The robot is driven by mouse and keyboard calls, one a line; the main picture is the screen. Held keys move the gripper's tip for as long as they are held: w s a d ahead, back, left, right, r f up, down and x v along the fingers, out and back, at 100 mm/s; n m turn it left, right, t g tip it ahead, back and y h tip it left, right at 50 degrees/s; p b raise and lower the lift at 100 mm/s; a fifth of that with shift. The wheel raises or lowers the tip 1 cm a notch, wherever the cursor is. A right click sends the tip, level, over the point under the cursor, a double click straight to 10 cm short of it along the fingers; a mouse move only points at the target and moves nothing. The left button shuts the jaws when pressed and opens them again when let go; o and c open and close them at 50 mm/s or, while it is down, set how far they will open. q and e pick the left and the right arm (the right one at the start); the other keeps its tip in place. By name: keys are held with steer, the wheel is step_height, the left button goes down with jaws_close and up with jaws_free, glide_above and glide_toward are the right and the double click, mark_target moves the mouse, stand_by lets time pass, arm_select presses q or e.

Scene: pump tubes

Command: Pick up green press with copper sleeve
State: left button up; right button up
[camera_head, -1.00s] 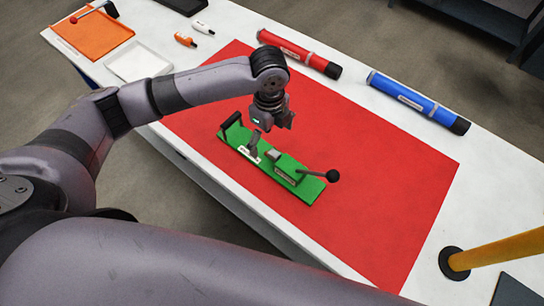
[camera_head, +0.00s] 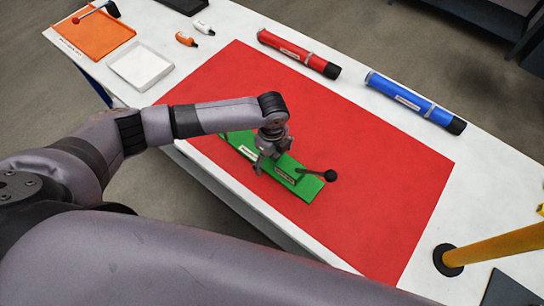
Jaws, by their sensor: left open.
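The green press (camera_head: 312,186) lies on the red mat (camera_head: 370,170), with a black ball-ended lever (camera_head: 329,175) at its right end. My left gripper (camera_head: 266,168) is right above the middle of the press, pointing down with its fingers open. It hides the middle of the press, and my forearm covers most of its left end. I cannot make out a copper sleeve, and I cannot tell whether the fingers touch the press. My right gripper is not in view.
A red tube (camera_head: 298,53) and a blue tube (camera_head: 414,102) lie along the table's far side. A white tray (camera_head: 140,65), an orange tray (camera_head: 95,35) and two small bottles are at the far left. A yellow post (camera_head: 495,243) stands at the right. The mat right of the press is clear.

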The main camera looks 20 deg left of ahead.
arm_select(q)
steer(key=c, duration=2)
steer(key=shift+w+r, duration=0.1)
steer(key=shift+c, duration=0.2)
